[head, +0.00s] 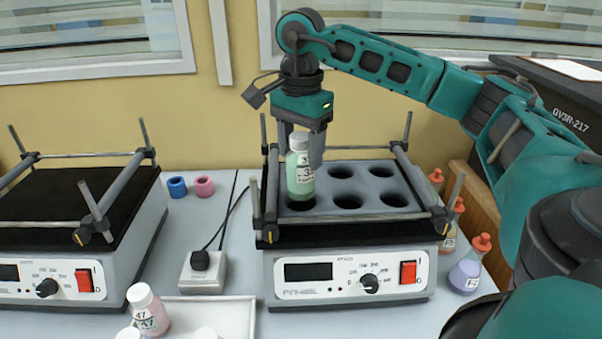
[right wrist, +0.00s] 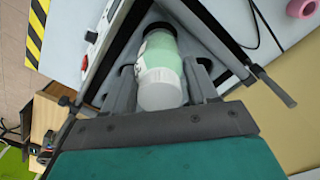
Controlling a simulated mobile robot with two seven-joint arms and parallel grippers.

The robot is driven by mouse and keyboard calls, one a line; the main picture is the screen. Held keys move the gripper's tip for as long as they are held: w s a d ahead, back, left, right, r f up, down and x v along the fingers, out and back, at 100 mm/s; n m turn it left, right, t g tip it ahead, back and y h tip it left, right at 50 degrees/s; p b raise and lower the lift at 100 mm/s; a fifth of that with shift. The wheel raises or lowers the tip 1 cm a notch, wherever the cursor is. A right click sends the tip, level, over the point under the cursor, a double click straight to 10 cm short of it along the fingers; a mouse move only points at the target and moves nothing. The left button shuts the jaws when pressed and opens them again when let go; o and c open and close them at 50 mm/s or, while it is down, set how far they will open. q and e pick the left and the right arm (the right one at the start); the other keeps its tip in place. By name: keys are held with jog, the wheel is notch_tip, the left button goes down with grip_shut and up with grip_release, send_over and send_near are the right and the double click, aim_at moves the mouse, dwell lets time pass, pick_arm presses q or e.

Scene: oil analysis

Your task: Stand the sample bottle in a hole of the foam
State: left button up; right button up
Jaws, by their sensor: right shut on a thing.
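The sample bottle (head: 300,174) has a white cap, a white label and pale green contents. My right gripper (head: 303,150) is shut on its upper part and holds it upright. The grey foam (head: 322,196) with several round holes lies on the right shaker. The bottle is over the front left hole (head: 301,205); its lower end looks level with the hole's rim, and I cannot tell how deep it is. In the right wrist view the bottle (right wrist: 161,70) sits between the fingers (right wrist: 163,85). My left gripper is not in view.
Metal rails (head: 352,219) frame the foam. A second shaker (head: 60,215) stands at the left. A white tray (head: 232,315) with bottles, one pink (head: 148,308), is in front. Flasks with orange stoppers (head: 468,270) stand at the right.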

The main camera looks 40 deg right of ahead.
aim_at(301, 170)
jog(key=shift+f, duration=2.2)
jog(key=shift+b, duration=0.3)
jog(key=shift+f, duration=0.25)
jog(key=o, duration=1.2)
jog(key=shift+r, duration=0.1)
jog(key=shift+c, duration=0.2)
notch_tip(301, 170, up, 12)
jog(key=shift+r+p, duration=0.2)
jog(key=shift+p, duration=0.8)
jog(key=shift+f, duration=0.1)
